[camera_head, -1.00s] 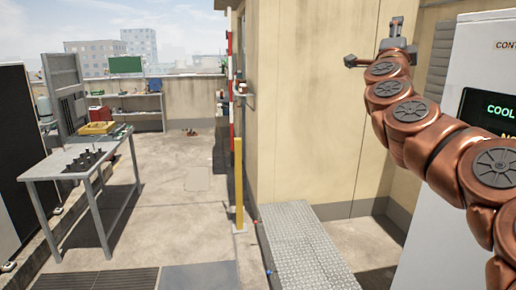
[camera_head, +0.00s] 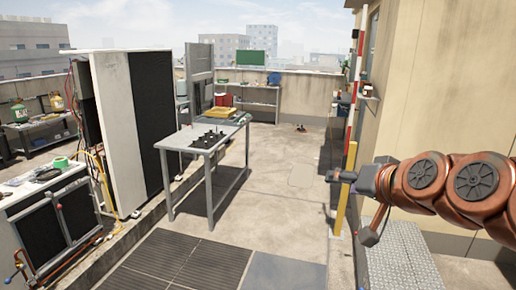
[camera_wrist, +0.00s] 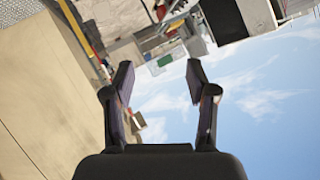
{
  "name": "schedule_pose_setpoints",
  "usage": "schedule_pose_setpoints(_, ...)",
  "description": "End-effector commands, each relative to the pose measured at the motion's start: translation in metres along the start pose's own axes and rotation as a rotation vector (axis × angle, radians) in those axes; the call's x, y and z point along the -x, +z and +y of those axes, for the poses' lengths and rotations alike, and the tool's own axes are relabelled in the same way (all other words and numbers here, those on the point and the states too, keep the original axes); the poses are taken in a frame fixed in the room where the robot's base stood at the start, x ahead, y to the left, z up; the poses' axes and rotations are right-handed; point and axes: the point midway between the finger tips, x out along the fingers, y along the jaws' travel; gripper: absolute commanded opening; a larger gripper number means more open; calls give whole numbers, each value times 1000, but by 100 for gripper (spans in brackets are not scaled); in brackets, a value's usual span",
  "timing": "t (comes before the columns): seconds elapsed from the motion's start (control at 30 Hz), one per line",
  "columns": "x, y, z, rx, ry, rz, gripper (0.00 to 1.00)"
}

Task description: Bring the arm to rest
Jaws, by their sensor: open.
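My arm reaches in from the right edge in the head view, copper-coloured with dark round caps. It is roughly level, and my gripper (camera_head: 336,176) points left in front of the yellow post. In the wrist view my gripper (camera_wrist: 159,68) has its two dark fingers spread apart with nothing between them. That view is turned over, with sky at the lower right and the tan wall at the left.
A tan wall (camera_head: 425,85) stands behind my arm. A metal ramp (camera_head: 402,262) lies below it. A yellow post (camera_head: 346,195) stands beside the gripper. A grey table (camera_head: 205,140) with small dark parts stands left. Open concrete (camera_head: 285,205) lies between.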

Motion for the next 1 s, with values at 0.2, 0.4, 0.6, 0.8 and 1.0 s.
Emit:
schedule_pose_setpoints(0.2,15,132,25,104,112,-364,57)
schedule_pose_setpoints(0.4,62,243,56,187,216,-706,57)
schedule_pose_setpoints(0.6,127,321,93,219,340,-1006,57)
schedule_pose_setpoints(0.8,169,354,110,224,411,-1161,57)
schedule_pose_setpoints(1.0,176,358,113,225,424,-1185,57)
